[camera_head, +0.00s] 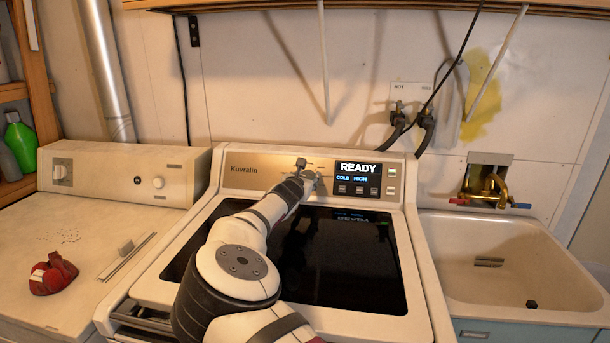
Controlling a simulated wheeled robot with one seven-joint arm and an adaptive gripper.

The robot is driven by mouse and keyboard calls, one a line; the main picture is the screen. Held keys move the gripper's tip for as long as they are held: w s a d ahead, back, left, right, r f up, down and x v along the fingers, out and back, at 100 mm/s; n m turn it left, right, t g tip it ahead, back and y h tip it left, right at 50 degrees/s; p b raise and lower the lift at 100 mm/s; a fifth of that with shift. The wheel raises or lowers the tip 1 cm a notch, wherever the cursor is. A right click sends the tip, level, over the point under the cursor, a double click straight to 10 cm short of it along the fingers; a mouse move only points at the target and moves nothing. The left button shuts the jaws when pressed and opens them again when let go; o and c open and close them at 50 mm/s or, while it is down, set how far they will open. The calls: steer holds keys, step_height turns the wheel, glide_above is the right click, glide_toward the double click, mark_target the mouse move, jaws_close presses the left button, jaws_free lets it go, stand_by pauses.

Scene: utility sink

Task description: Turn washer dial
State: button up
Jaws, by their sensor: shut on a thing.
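The washer (410,232) stands in the middle, with a tan control panel (255,182) marked Kuvralin along its back. Its lit display (357,169) reads READY, COLD and HIGH. My gripper (304,172) is at the panel, just left of the display, with my arm reaching over the dark glass lid (345,255). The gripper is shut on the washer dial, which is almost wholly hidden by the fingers. Which way the dial points cannot be seen.
A second machine (105,210) with its own knobs stands at the left, with a crumpled red cloth (52,274) on top. A utility sink (510,257) with a brass faucet (487,193) is at the right. Hoses and cables hang at the back wall.

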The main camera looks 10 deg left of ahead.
steer(key=shift+n+p, duration=0.45)
steer(key=shift+n, duration=0.05)
steer(key=o, duration=1.1)
steer(key=shift+o, duration=0.2)
steer(key=shift+s+f, duration=0.15)
steer(key=shift+s, duration=0.65)
steer(key=v, duration=1)
steer(key=shift+s+r, duration=0.25)
steer(key=shift+d, duration=0.1)
